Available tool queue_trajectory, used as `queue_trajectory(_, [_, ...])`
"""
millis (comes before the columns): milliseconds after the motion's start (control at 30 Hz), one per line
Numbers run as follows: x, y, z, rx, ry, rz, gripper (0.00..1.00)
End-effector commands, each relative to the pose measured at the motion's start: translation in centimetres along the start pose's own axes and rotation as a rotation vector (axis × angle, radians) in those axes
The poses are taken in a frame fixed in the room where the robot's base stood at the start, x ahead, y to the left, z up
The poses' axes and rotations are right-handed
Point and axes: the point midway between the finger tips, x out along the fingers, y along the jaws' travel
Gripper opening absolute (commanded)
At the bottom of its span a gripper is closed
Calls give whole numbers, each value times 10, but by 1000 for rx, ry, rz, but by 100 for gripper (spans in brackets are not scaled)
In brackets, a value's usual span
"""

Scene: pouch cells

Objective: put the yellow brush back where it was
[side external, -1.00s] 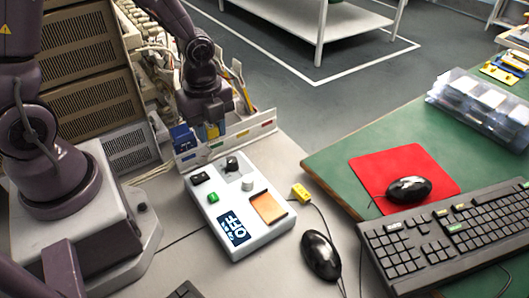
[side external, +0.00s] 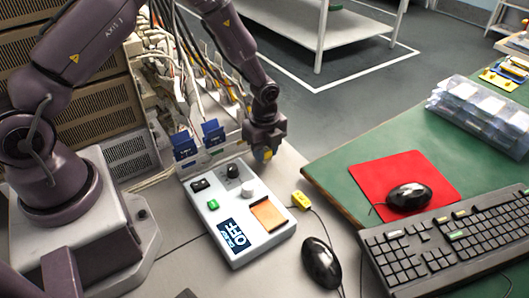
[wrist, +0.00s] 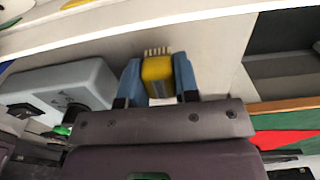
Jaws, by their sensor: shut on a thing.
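The yellow brush (wrist: 157,72) is between the blue fingers of my gripper (wrist: 158,80) in the wrist view, with its pale bristles pointing away from the wrist. My gripper is shut on it. In the side external view, my gripper (side external: 264,150) hangs in front of the right end of a white rack (side external: 222,153), behind the control box. Only a small yellow patch of the brush (side external: 266,154) shows there. I cannot tell whether the brush touches anything.
A white control box (side external: 262,254) reading OFF stands in front of the rack. Two blue connectors (side external: 184,146) (side external: 213,131) stand at the rack's left part, with cables behind. A small yellow item (side external: 301,200) and a black mouse (side external: 321,262) lie right of the box.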

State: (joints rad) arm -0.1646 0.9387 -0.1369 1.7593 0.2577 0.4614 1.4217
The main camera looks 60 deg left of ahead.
Motion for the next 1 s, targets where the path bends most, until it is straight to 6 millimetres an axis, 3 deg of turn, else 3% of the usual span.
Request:
queue_trajectory(100, [11,0,0,1,-1,0,0])
queue_trajectory(467, [14,0,0,1,0,-1,0])
queue_trajectory(500, [15,0,0,1,-1,-2,31])
queue_trajectory(600, [14,0,0,1,-1,-2,54])
queue_trajectory(867, [14,0,0,0,-1,-2,54])
queue_trajectory(1000, [4,-1,0,-1,0,-4,54])
